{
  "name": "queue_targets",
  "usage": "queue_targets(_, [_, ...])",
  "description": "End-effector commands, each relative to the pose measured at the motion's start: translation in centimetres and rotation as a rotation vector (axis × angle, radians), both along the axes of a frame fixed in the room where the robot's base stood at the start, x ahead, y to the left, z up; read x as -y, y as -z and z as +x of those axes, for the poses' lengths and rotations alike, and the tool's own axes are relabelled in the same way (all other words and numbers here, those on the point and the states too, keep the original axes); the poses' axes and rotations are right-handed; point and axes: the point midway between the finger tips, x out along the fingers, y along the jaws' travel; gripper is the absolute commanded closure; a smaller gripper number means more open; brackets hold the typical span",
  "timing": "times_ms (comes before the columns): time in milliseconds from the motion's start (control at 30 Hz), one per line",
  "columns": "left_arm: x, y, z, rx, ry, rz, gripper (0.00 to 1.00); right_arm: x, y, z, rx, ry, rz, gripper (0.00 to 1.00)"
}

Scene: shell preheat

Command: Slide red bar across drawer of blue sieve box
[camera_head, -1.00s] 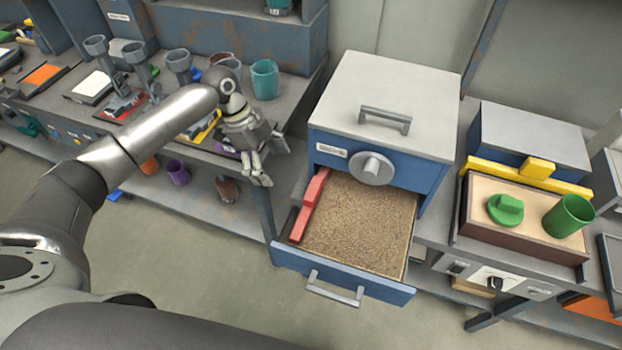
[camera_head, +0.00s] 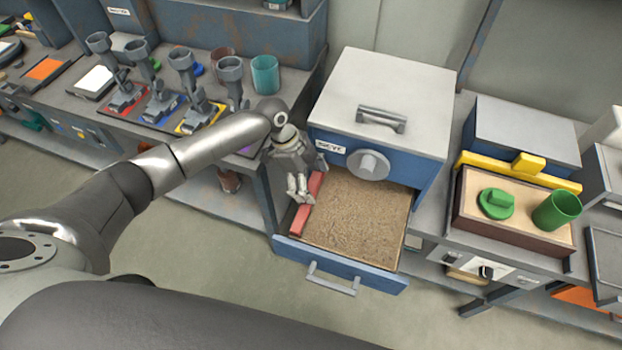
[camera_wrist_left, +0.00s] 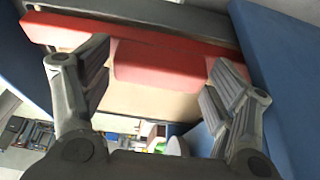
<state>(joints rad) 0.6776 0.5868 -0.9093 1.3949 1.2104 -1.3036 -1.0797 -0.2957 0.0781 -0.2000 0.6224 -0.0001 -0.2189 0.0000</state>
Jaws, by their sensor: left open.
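The blue sieve box (camera_head: 428,172) has a grey lid and a round grey knob, and its drawer (camera_head: 335,262) is pulled out with sand-coloured grain inside. The red bar (camera_head: 300,220) lies along the drawer's left side, partly hidden behind my left gripper. My left gripper (camera_head: 301,198) is open just at the bar, over the drawer's left wall. In the left wrist view the red bar (camera_wrist_left: 165,65) runs across between the open fingers (camera_wrist_left: 158,90), with a thicker red block at its middle. I cannot tell whether the fingers touch it. My right gripper is not in view.
A yellow bar (camera_head: 520,172) and a tray with a green cup (camera_head: 556,210) and green knob stand on the right. Grey stands on coloured plates and a teal cup (camera_head: 265,74) are on the left bench. The floor in front of the drawer is clear.

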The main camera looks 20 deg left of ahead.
Motion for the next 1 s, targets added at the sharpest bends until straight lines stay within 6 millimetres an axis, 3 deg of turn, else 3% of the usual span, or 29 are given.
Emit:
queue_targets(67, [0.0,0.0,0.0,0.000,0.000,0.000,0.20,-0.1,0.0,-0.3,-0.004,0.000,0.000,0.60])
queue_targets(500, [0.0,0.0,0.0,-0.001,0.000,0.001,0.72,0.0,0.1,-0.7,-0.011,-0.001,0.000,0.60])
queue_targets(667, [1.0,0.0,-0.1,-0.001,0.002,0.000,0.72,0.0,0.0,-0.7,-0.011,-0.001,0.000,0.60])
queue_targets(900, [4.7,0.0,-0.2,-0.003,0.001,-0.001,0.72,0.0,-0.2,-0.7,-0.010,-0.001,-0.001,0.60])
queue_targets(1000, [4.8,0.0,-0.2,-0.003,-0.001,0.001,0.72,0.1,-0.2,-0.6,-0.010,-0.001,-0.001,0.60])
